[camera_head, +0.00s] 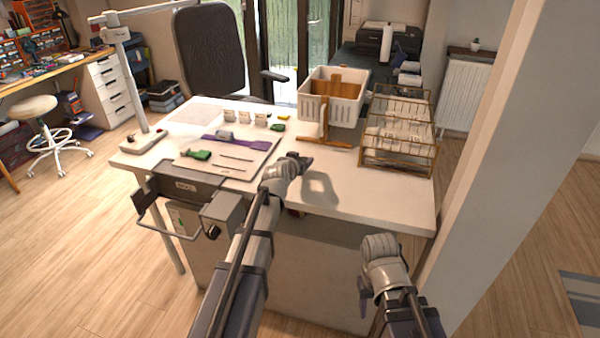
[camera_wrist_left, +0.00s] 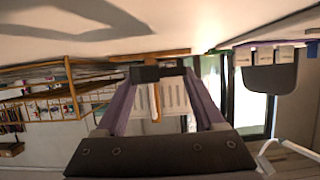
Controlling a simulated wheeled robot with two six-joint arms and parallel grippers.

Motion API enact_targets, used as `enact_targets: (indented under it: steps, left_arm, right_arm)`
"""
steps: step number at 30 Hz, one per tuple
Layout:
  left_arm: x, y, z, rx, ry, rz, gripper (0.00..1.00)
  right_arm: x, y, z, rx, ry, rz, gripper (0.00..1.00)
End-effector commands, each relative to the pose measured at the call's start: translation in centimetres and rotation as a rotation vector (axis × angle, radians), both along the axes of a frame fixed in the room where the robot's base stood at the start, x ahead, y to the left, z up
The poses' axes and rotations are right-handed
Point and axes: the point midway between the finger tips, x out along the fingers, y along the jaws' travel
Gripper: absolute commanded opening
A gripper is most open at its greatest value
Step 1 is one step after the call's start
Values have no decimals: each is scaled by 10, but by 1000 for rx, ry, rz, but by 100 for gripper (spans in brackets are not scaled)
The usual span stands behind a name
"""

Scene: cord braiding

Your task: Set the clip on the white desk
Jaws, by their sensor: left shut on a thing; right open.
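My left gripper (camera_head: 301,162) is over the white desk (camera_head: 375,190), right of the mat, casting a shadow on the bare top. In the left wrist view, its fingers (camera_wrist_left: 158,78) are shut on a small dark piece, which I take for the clip (camera_wrist_left: 150,73). Its details are too dark and small to make out, and the fingers hide part of it. The wrist view is upside down, with the desk (camera_wrist_left: 215,22) along the top. The held piece looks just above the desk; I cannot tell if it touches. My right gripper (camera_head: 364,296) is open and empty, low in front of the desk.
A grey mat (camera_head: 240,172) holds purple cords (camera_head: 250,144), a green piece (camera_head: 198,155) and thin rods. A wooden stand (camera_head: 324,125), white basket (camera_head: 345,88) and wire rack (camera_head: 397,130) stand at the back right. A lamp (camera_head: 130,85) stands left. The desk's front right is clear.

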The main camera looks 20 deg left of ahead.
Motion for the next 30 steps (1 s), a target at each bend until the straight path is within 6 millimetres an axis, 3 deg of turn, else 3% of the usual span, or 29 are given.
enact_targets:
  steps: [9,23,24,30]
  left_arm:
    - [0,0,-37,0,0,0,20]
    - [0,0,-41,0,0,0,20]
    - [0,0,-39,0,0,0,75]
    - [0,0,-39,0,0,0,97]
  right_arm:
    - [0,0,-37,0,0,0,50]
    - [0,0,-41,0,0,0,50]
    - [0,0,-39,0,0,0,50]
    - [0,0,-39,0,0,0,50]
